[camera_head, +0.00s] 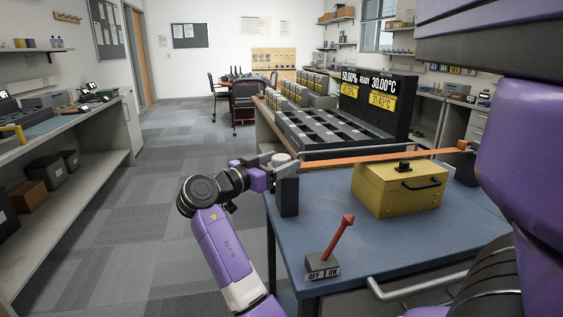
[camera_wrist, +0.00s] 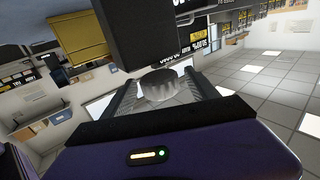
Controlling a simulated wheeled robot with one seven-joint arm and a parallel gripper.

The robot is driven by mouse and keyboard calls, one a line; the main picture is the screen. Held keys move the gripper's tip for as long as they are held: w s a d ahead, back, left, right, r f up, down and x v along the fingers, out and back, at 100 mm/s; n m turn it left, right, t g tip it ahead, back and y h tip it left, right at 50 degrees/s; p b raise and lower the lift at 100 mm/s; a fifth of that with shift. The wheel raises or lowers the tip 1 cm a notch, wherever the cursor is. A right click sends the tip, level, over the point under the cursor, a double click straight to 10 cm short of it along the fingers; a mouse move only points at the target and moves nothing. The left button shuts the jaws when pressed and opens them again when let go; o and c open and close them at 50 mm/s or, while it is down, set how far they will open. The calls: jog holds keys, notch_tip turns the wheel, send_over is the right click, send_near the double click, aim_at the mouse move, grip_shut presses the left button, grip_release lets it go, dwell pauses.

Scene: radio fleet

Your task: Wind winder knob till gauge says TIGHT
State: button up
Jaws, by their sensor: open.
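The winder knob (camera_wrist: 158,84), pale grey, round and ribbed, lies between my gripper's two fingers in the wrist view. In the head view the knob (camera_head: 281,159) sits by the top of a dark post (camera_head: 288,194) at the left edge of the blue table. My gripper (camera_head: 276,167) reaches it from the left. In the wrist view my gripper (camera_wrist: 162,92) is open, with a finger on each side of the knob and apparent gaps between. An orange strap (camera_head: 375,157) runs from the post to the right. I cannot make out a gauge reading TIGHT.
A yellow box (camera_head: 385,194) with a black handle stands on the blue table (camera_head: 383,242) under the strap. A red lever (camera_head: 343,236) on an OFF/ON base is near the front edge. A black display board (camera_head: 380,104) stands behind. Carpeted floor (camera_head: 165,171) at left is clear.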

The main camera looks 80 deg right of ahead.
aim_at(275, 164)
jog(key=v, duration=0.7)
dwell(0.5)
